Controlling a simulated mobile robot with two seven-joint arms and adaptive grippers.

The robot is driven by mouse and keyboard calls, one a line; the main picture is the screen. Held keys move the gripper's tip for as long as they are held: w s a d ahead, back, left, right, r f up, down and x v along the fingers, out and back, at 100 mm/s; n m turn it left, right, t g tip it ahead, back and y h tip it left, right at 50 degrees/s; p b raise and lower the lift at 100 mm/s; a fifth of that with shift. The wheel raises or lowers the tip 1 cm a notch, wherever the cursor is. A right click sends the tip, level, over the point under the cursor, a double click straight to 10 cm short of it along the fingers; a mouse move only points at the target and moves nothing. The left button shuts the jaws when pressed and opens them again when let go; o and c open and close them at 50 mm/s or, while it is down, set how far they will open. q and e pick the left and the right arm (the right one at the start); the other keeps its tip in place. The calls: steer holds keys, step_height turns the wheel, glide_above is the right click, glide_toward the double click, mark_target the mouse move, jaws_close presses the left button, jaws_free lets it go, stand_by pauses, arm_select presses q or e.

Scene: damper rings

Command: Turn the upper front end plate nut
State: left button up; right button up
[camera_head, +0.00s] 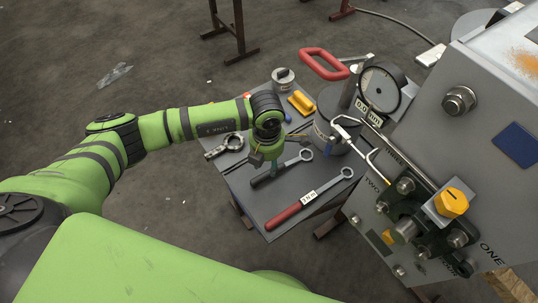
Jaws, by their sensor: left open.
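A large grey machine housing (430,140) stands at the right. A big hex nut (459,101) with a washer sits on its upper face. Several smaller nuts surround the dark valve block lower down, including one at its upper left (405,186); I cannot tell for sure which is the upper front end plate nut. My left gripper (264,164) points down over the grey tool table, open, well left of the housing. It is close to a black-handled ring wrench (264,178) and partly covers it; contact cannot be told. My right gripper is not in view.
The table (240,186) also holds a red-handled ring wrench (292,210), a steel wrench (222,147), a yellow tool (302,102) and a grey cylinder (330,140). Bent metal rods (352,136) and a yellow knob (452,203) stick out at the housing. The floor at left is mostly clear.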

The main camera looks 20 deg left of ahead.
mark_target(268, 172)
arm_select(q)
step_height(268, 172, down, 3)
steer(key=shift+w+r+b, duration=0.15)
steer(key=shift+b, duration=0.5)
step_height(268, 172, down, 4)
steer(key=b, duration=0.3)
steer(key=shift+r, duration=0.15)
steer(key=shift+s+f+b, duration=0.2)
steer(key=shift+s+b, duration=0.1)
steer(key=shift+b, duration=0.05)
steer(key=shift+w+f, duration=0.2)
steer(key=shift+w, duration=0.3)
steer(key=shift+r, duration=0.1)
steer(key=shift+s+r, duration=0.15)
jaws_close()
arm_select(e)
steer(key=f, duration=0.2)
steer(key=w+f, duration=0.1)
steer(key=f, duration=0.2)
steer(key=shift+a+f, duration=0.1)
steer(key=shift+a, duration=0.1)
